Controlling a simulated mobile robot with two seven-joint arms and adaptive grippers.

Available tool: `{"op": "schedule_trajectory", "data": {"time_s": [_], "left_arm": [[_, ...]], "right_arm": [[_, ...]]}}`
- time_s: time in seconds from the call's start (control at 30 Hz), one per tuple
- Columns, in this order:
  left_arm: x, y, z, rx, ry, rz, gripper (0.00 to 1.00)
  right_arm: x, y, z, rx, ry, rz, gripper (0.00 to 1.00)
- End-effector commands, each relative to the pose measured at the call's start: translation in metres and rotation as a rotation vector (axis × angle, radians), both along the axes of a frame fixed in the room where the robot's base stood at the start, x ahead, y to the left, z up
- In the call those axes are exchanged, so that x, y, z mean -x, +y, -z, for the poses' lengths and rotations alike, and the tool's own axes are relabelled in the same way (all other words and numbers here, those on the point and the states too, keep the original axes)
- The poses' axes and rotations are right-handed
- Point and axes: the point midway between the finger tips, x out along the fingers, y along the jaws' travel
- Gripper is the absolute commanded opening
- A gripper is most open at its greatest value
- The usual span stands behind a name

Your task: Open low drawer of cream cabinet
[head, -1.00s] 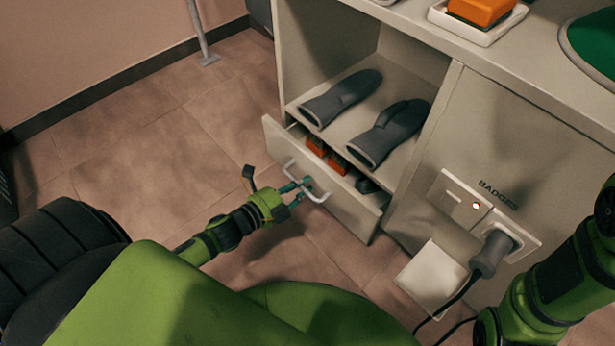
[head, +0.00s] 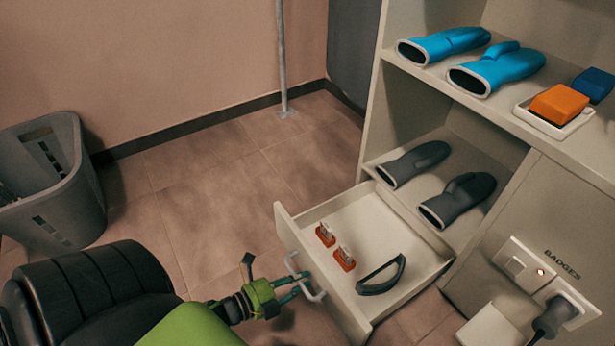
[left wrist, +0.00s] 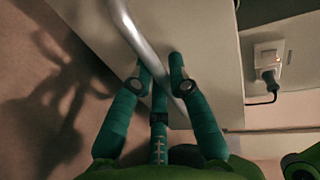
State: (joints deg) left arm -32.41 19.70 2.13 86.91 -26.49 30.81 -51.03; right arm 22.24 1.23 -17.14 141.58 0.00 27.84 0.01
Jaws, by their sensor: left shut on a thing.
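The cream cabinet (head: 515,209) stands at the right of the head view. Its low drawer (head: 327,277) is pulled well out, and its inside shows. My left gripper (head: 295,290) is shut on the drawer's grey bar handle (head: 318,294). In the left wrist view the green fingers (left wrist: 164,85) are around the handle (left wrist: 135,35), close to the drawer front (left wrist: 205,40). In the drawer lie two small orange-red items with clear tops (head: 325,235) and a dark curved handle-like item (head: 381,275). My right gripper is not in view.
Dark gloves (head: 458,200) lie on the shelf above the drawer, blue gloves (head: 497,70) higher up. A plug (head: 556,315) sits in a socket on the cabinet's right panel. A grey basket (head: 52,185) stands at left. The floor (head: 215,190) between is clear.

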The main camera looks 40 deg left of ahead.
Motion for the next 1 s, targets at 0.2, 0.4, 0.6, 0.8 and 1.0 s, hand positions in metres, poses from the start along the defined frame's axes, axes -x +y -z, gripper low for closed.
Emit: {"op": "schedule_trajectory", "data": {"time_s": [0.2,0.4,0.6,0.8,1.0], "left_arm": [[0.0057,0.0028,-0.0004,0.001,-0.001,-0.002,0.00],[0.0061,0.0032,-0.0002,0.000,-0.001,-0.002,0.00],[0.0060,0.0032,-0.0002,0.000,-0.001,-0.002,0.34],[0.0059,0.0028,-0.0001,0.000,-0.001,-0.001,0.43],[0.0083,0.0034,-0.0004,0.000,0.000,-0.001,0.43]], "right_arm": [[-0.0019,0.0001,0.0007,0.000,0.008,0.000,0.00],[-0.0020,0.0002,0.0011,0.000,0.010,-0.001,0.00],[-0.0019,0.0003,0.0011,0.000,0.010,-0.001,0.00],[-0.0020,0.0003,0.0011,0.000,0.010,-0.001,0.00],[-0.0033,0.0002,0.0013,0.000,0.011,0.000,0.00]]}}
